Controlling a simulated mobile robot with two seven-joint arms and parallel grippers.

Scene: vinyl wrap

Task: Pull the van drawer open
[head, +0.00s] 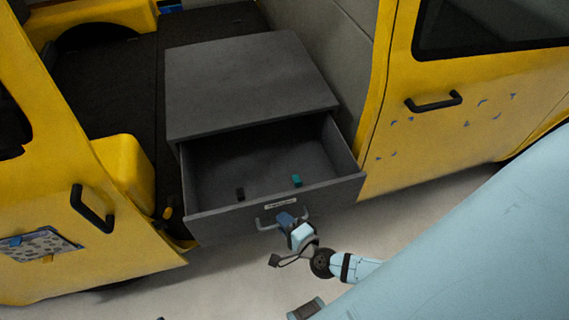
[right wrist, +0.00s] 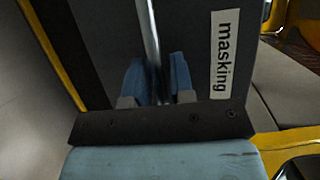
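The grey van drawer (head: 225,228) stands well open below the dark cabinet top (head: 250,80), so its inside shows. A metal bar handle (head: 264,222) is on its front, under a white label. My right gripper (head: 285,219) is at this handle. In the right wrist view, the handle bar (right wrist: 151,35) runs between the two blue fingers of the gripper (right wrist: 158,80), which look closed around it. The label (right wrist: 222,55) reads "masking". My left gripper does not show.
A small teal item (head: 297,181) and a small dark item (head: 240,194) lie in the drawer. The yellow van door (head: 470,120) is to the right, and a yellow door panel (head: 60,200) is at the left. Pale floor (head: 225,285) is free in front.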

